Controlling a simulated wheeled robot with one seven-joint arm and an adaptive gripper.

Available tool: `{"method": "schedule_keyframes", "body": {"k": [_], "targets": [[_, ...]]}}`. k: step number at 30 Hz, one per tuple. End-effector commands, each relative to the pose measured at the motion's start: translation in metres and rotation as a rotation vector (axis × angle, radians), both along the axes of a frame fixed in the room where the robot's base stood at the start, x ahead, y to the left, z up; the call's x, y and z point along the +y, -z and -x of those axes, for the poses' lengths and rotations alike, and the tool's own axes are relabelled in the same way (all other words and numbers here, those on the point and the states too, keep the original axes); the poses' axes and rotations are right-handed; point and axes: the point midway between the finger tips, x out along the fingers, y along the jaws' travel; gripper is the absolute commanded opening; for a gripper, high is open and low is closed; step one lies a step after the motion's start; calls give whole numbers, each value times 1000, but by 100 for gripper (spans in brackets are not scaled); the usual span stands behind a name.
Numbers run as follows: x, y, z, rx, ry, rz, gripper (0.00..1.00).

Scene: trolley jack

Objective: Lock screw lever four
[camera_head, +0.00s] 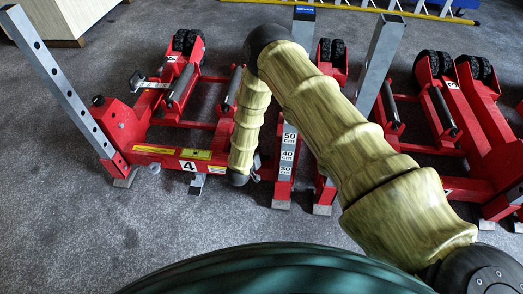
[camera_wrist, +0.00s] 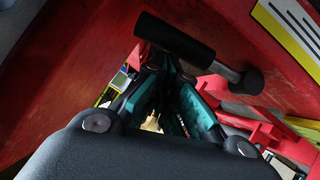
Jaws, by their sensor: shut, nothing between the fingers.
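The red trolley jack marked 4 (camera_head: 150,150) stands at the left in the head view. In the wrist view a lever with a black cylindrical grip (camera_wrist: 175,40) and a short metal shank ending in a black knob (camera_wrist: 252,82) sits in front of a red panel (camera_wrist: 90,60); I take it for screw lever four, though its number does not show. My gripper (camera_wrist: 160,70) has teal and black fingers drawn together just below the black grip. Nothing is held, and contact with the lever cannot be told.
A grey upright post (camera_head: 62,85) rises at the left. More red jack frames with black rollers (camera_head: 445,110) stand at the right. A post with a centimetre scale (camera_head: 288,150) is in the middle. A yellow ladder (camera_head: 350,8) lies behind. Grey floor is clear at front left.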

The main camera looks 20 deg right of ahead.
Motion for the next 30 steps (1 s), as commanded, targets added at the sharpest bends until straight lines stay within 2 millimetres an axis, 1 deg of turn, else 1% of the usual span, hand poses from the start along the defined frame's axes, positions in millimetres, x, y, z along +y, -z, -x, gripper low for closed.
{"method": "schedule_keyframes", "body": {"k": [7, 22, 26, 30], "targets": [[-1, 6, 1, 1, -4, 2, 0], [-2, 7, 1, 2, -3, 2, 0], [-1, 2, 1, 2, -3, 2, 0], [1, -11, 2, 1, -3, 2, 0]]}}
